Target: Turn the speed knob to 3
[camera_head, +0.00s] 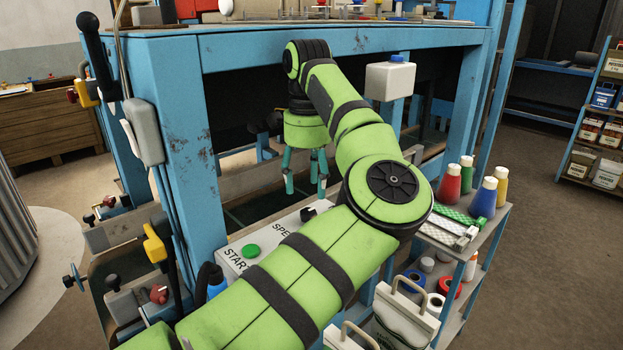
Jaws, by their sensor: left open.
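The control panel (232,262) is a pale plate with a green button (251,251) marked START. The letters "SPE" show beside my arm, and the rest of that word is hidden behind it. A black knob (308,213) stands at the panel's far edge, partly hidden by my arm; its pointer and any scale numbers cannot be read. My left gripper (305,184) points down with its teal fingers spread, open and empty. In the picture it is just above the knob; the true gap between them is hard to tell. My right gripper is not in view.
A blue machine frame (192,130) rises behind and left of the panel, with its beam above my gripper. A white box with a blue cap (390,80) is right of my forearm. A cart (480,255) with bottles and spools stands at right.

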